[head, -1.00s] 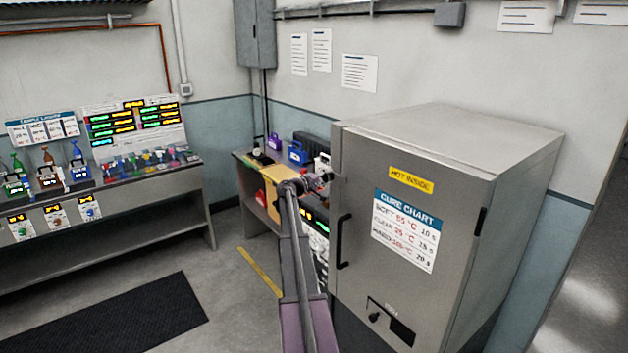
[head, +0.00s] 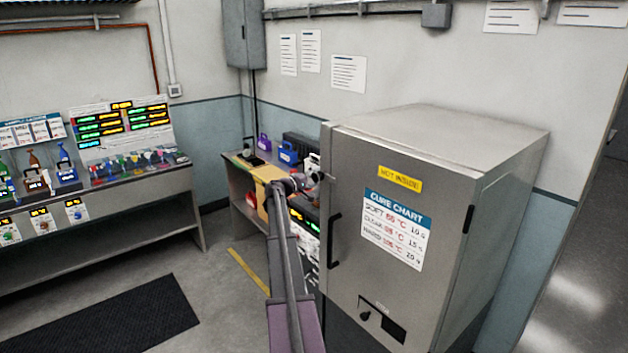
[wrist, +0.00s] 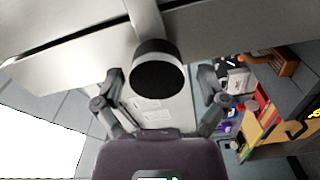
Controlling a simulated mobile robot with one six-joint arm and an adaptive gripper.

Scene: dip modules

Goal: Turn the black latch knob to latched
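In the wrist view a black round latch knob (wrist: 158,78) on a grey stem stands out from a pale metal surface. My gripper (wrist: 160,84) is open, with one finger to the left of the knob and one to its right. Gaps show between knob and fingers, and nothing is held. In the head view my gripper (head: 316,179) is at the left edge of the grey oven (head: 400,255), above the black door handle. The latch knob cannot be made out there, and its latch marks do not show.
Low on the oven door is a small black dial (head: 365,315) beside a dark panel. A bench (head: 240,172) with cases and bottles stands behind my arm. Another bench (head: 150,190) with samples is at the left.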

